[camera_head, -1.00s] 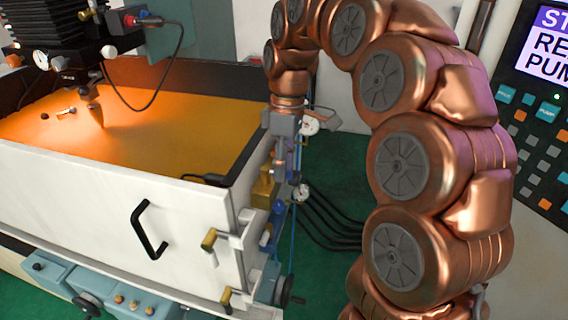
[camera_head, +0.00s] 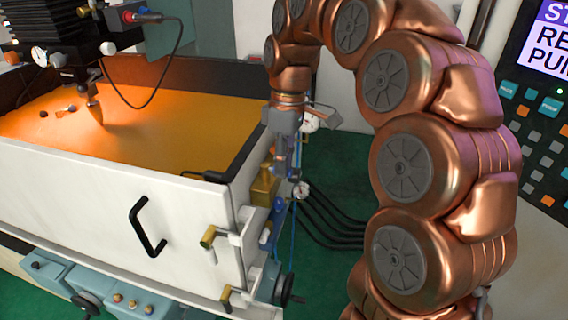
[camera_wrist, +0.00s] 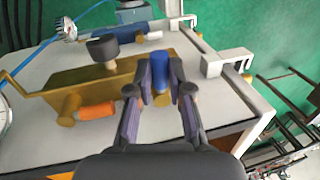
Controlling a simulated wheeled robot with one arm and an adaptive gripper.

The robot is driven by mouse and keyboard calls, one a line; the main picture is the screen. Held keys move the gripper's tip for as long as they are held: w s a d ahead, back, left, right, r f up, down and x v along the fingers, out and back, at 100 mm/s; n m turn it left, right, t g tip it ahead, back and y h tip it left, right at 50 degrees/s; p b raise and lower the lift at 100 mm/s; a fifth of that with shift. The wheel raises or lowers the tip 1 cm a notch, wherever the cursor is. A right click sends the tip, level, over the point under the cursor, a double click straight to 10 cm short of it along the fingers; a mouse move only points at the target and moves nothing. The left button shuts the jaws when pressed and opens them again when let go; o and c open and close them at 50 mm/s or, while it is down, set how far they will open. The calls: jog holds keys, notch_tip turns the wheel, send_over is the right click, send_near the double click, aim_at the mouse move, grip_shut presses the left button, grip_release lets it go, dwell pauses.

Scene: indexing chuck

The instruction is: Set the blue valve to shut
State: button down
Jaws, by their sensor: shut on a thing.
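The blue valve (camera_wrist: 161,80) shows in the wrist view as a short blue handle on a brass manifold (camera_wrist: 90,84). My gripper (camera_wrist: 160,92) has its two dark, purple-tinged fingers on either side of the blue handle and is shut on it. The lower part of the handle and its stem are partly hidden by the fingers. In the head view my gripper (camera_head: 289,168) points down beside the brass manifold (camera_head: 264,186), at the right end of the white machine enclosure. The blue handle cannot be made out clearly there.
In the wrist view, an orange handle (camera_wrist: 97,110) and a black knob (camera_wrist: 102,47) stand on the manifold left of my fingers. A white bracket (camera_wrist: 228,62) is at right. In the head view, a gauge (camera_head: 301,190) and black hoses (camera_head: 335,228) are close by.

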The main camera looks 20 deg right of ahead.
aim_at(263, 172)
jog(key=m+b, duration=0.3)
jog(key=shift+s+a+f, duration=0.3)
jog(key=shift+s, duration=0.1)
jog(key=a+m+b, duration=0.1)
jog(key=m, duration=0.1)
jog(key=m+t+b, duration=0.1)
jog(key=m, duration=0.2)
jog(key=s+a+m+b, duration=0.1)
jog(key=m+b, duration=0.1)
jog(key=m, duration=0.1)
jog(key=shift+a+r+t+y, duration=0.25)
jog(key=shift+a+t+y, duration=0.1)
jog(key=shift+t+y, duration=0.05)
jog(key=shift+w+a+r+m+t, duration=0.15)
jog(key=shift+a+m, duration=0.25)
jog(key=shift+m, duration=0.75)
jog(key=shift+a+f+m+t, duration=0.1)
jog(key=shift+a+m+t, duration=0.25)
jog(key=shift+m, duration=0.8)
jog(key=shift+a, duration=0.1)
jog(key=c, duration=1.1)
grip_release()
jog(key=shift+r, duration=0.15)
